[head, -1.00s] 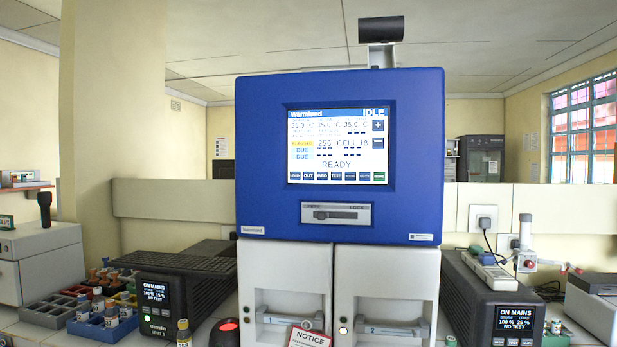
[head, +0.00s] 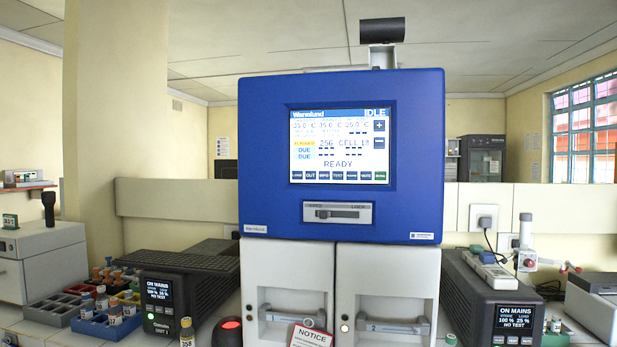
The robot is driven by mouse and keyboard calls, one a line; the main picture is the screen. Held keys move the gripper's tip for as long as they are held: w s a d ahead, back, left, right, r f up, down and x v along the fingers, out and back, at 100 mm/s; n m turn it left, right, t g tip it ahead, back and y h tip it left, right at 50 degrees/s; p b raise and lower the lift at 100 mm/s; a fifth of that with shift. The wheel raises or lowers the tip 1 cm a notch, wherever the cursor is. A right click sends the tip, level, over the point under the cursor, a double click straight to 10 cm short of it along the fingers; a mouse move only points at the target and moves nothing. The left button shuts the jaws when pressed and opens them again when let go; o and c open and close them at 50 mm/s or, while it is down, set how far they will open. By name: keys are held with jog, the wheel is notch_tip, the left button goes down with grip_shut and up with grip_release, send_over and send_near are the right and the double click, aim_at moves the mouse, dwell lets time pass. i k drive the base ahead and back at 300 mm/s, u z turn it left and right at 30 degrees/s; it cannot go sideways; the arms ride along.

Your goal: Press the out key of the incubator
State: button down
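The incubator (head: 260,140) stands in the middle of the head view, a blue upper housing over two white doors with handles. Its screen (head: 338,146) is lit and reads IDLE and READY. A row of dark keys runs along the bottom of the screen. The OUT key (head: 311,176) is second from the left in that row, and nothing covers it. A green key sits at the row's right end. My gripper is not in view.
Black power units (head: 176,290) and (head: 515,322) flank the incubator on the bench. Racks of vials (head: 105,327) stand at the lower left. A NOTICE sign (head: 311,338) stands before the doors, beside a red-topped dark object (head: 227,332). The space before the screen looks clear.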

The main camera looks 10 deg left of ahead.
aim_at(308, 175)
jog(key=k, duration=1.2)
jog(key=u, duration=0.6)
jog(key=i, duration=1.3)
jog(key=z, duration=0.6)
